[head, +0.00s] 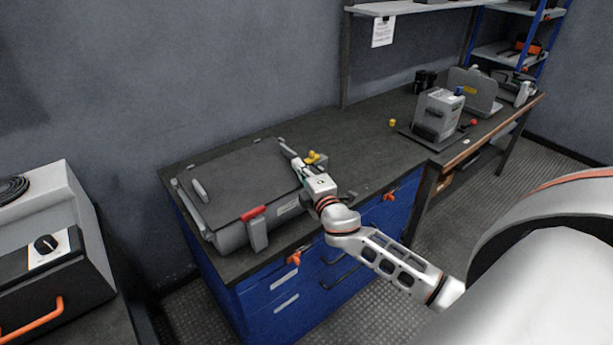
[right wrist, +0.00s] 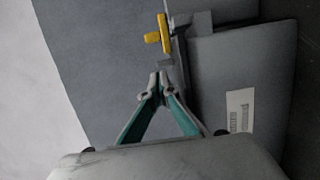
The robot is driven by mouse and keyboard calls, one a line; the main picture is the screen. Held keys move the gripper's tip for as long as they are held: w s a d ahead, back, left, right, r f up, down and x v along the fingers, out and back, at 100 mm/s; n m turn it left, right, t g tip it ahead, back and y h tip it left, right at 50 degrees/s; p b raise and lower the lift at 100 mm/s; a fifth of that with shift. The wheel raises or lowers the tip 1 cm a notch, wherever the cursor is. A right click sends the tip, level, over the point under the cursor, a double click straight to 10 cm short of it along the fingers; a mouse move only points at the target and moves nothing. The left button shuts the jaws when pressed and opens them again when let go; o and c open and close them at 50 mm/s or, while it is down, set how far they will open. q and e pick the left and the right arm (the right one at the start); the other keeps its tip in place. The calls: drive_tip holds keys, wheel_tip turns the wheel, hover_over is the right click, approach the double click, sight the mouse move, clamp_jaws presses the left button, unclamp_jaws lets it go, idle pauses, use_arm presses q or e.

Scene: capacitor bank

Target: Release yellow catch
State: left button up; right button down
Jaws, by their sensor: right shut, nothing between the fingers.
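The yellow catch (head: 313,158) is at the right side of a grey case with a dark lid (head: 245,180) on the workbench. In the right wrist view the yellow catch (right wrist: 158,38) shows as a bar with a short side tab, on the case's edge. My right gripper (head: 296,163) is beside the catch; its fingertips (right wrist: 161,78) are together and empty, a little short of the catch with a visible gap. The lid lies flat and looks closed. A red catch (head: 253,213) is on the front of the case. My left gripper is not in view.
The bench top (head: 375,150) is clear to the right of the case. A grey boxy device (head: 437,115) stands farther right, with a small yellow piece (head: 392,122) near it. A console (head: 45,240) stands at left.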

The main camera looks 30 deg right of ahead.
sight(319, 157)
drive_tip(key=d, duration=0.3)
drive_tip(key=shift+w+d, duration=0.15)
drive_tip(key=shift+d, duration=0.35)
drive_tip(key=shift+d, duration=0.1)
drive_tip(key=d, duration=0.3)
drive_tip(key=shift+w+d, duration=0.15)
drive_tip(key=s+a, duration=0.2)
drive_tip(key=s, duration=1)
drive_tip(key=shift+a, duration=0.2)
drive_tip(key=shift+w, duration=0.1)
